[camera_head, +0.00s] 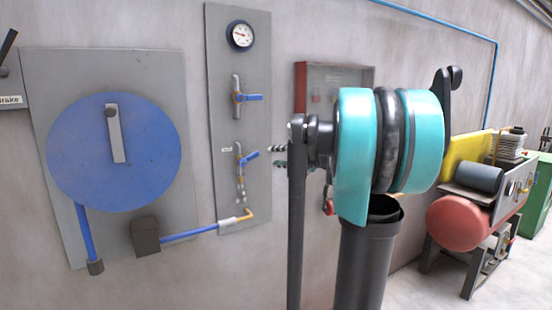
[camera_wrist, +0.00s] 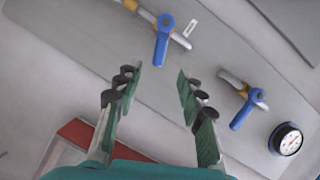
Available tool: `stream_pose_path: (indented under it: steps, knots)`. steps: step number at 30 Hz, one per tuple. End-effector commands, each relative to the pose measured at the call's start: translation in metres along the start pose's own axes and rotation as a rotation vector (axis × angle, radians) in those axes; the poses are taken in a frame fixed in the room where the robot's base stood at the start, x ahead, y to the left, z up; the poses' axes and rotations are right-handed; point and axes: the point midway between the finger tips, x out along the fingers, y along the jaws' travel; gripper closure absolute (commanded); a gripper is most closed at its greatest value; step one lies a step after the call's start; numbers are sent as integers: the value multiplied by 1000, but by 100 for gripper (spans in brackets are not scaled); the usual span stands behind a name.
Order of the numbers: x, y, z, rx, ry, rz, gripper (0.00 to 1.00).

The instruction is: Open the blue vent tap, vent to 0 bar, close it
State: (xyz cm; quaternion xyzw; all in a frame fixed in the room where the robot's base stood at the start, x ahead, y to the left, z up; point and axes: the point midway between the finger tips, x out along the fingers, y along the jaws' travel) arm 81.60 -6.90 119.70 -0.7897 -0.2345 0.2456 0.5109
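A grey panel (camera_head: 222,120) on the wall bears two blue-handled taps and a round gauge. The lower tap (camera_head: 248,158) has a small white label beside it, too small to read; its blue lever slants up to the right, angled across its pipe. In the wrist view this labelled tap (camera_wrist: 162,42) lies just beyond the fingertips. The upper tap (camera_head: 250,97) has its lever level, across the upright pipe. The gauge (camera_head: 241,35) has a red needle pointing left; its figures are unreadable. My gripper (camera_wrist: 160,82) is open and empty, pointing at the panel, apart from the lever.
A blue disc (camera_head: 112,150) on a grey plate is left of the panel. A blue pipe with a brass elbow (camera_head: 248,214) runs below the taps. A red-edged box (camera_head: 302,88) is partly behind my arm. A red machine (camera_head: 458,222) stands at right.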

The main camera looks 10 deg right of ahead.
Motion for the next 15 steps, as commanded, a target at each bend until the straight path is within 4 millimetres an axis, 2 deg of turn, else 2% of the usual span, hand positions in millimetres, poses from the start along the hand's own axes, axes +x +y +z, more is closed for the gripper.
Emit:
stream_pose_path:
  steps: [1, 4, 7, 9, 15]
  knots:
    - [0, 0, 0, 4, 1, -1, 68]
    - [5, 5, 1, 59, 13, -17, 80]
    - [14, 17, 4, 216, 48, -62, 93]
    - [22, 30, 7, 386, 80, -114, 100]
    - [31, 64, 26, 949, 132, -300, 100]
